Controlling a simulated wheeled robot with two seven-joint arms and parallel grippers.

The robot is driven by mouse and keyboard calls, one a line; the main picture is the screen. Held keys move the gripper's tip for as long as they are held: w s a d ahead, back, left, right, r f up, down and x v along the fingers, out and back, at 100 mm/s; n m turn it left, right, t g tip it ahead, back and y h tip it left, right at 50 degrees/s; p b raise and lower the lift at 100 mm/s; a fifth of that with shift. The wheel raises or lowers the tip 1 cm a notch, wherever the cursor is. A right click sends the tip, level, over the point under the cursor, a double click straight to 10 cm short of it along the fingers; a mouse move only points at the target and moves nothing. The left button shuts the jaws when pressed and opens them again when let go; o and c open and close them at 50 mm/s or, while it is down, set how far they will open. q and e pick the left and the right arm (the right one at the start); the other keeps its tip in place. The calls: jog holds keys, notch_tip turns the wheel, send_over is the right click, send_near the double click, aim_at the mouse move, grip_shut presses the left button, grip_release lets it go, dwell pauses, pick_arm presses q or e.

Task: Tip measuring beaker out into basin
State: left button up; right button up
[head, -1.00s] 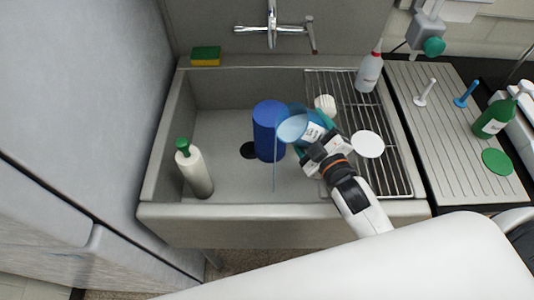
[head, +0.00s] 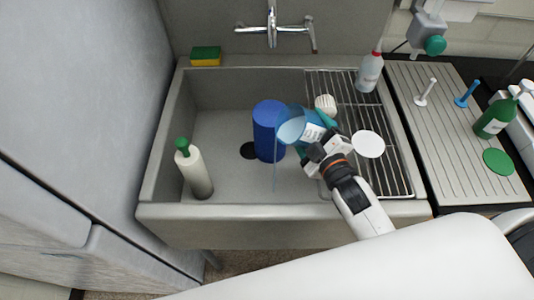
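The measuring beaker (head: 297,125) is clear blue with a white label. It is tipped on its side over the basin (head: 222,122), its mouth facing left and down. A thin pale stream (head: 276,172) falls from its lip toward the basin floor. My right gripper (head: 324,148) is shut on the beaker from the right and holds it above the basin. The fingers are partly hidden by the wrist and the beaker. My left gripper is not in view.
A blue cylinder (head: 268,133) stands in the basin close beside the beaker's mouth. A white bottle with a green top (head: 195,172) stands at the left. A wire rack (head: 392,165) covers the right side, with a wash bottle (head: 369,73) and white disc (head: 368,144).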

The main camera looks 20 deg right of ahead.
jog(key=shift+a+f+n+h+b, duration=0.15)
jog(key=shift+n+b, duration=0.35)
jog(key=shift+n, duration=0.4)
jog(key=shift+a+f+n+h+b, duration=0.15)
jog(key=shift+n+b, duration=0.35)
jog(key=shift+n, duration=0.4)
dwell(3.5)
jog(key=shift+a+f+n+p, duration=0.1)
jog(key=shift+a+n+p, duration=0.3)
jog(key=shift+a+n, duration=0.35)
dwell(1.2)
jog(key=shift+a+r+n+h+p, duration=0.1)
jog(key=shift+r+n+h+p, duration=0.2)
jog(key=shift+n+p, duration=0.2)
dwell(0.4)
